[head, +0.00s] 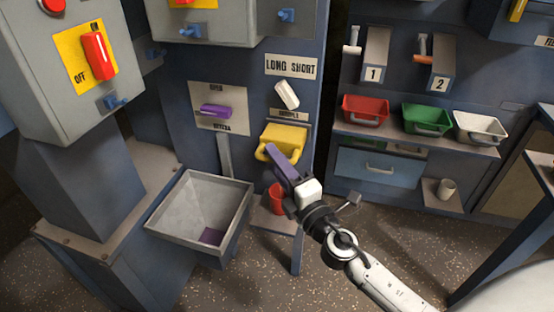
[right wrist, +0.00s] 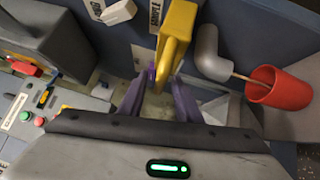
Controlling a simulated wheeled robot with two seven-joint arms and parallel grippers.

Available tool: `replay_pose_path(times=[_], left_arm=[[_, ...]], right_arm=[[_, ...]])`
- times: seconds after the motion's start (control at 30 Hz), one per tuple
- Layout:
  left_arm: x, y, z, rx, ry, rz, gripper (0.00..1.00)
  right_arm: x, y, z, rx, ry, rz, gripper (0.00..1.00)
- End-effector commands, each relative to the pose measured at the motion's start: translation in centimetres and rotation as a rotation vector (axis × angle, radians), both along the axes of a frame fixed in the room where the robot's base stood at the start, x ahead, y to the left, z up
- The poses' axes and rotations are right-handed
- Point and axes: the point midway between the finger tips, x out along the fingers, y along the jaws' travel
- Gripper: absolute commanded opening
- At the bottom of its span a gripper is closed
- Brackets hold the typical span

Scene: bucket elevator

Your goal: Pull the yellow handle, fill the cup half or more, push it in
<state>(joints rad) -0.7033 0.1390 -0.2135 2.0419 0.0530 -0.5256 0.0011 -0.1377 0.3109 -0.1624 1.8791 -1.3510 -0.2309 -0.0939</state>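The yellow handle (head: 284,141) sticks out from the blue panel under the LONG SHORT sign; it also shows in the right wrist view (right wrist: 177,38). My right gripper (head: 271,150) is at its front left end. In the right wrist view its purple fingers (right wrist: 161,82) lie on both sides of the handle's near end and look closed on it. The red cup (head: 275,198) stands on a small shelf below, partly hidden by my gripper. In the right wrist view a thin brown line runs from a grey spout (right wrist: 211,55) into the red cup (right wrist: 276,88); its fill level is unclear. My left gripper is not in view.
A grey hopper (head: 200,207) with a purple patch inside stands left of the cup. A purple lever (head: 215,111) and a white lever (head: 287,95) are on the panel. Red, green and white bins (head: 427,118) sit on a shelf at right. Open floor lies in front.

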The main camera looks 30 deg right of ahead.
Motion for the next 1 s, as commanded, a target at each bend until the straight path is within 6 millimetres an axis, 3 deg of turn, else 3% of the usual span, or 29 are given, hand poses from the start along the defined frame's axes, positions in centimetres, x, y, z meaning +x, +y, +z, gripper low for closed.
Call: replay_pose_path(times=[0.3,0.7,1.0], left_arm=[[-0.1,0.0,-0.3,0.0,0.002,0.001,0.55],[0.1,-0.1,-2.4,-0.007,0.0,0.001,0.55],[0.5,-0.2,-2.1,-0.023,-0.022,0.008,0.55]], right_arm=[[-0.6,-0.1,-0.2,0.0,-0.001,-0.001,0.31],[-7.6,-0.1,-1.4,0.001,0.002,-0.001,0.31],[-10.1,-0.2,-1.3,0.0,-0.001,-0.001,0.31]])
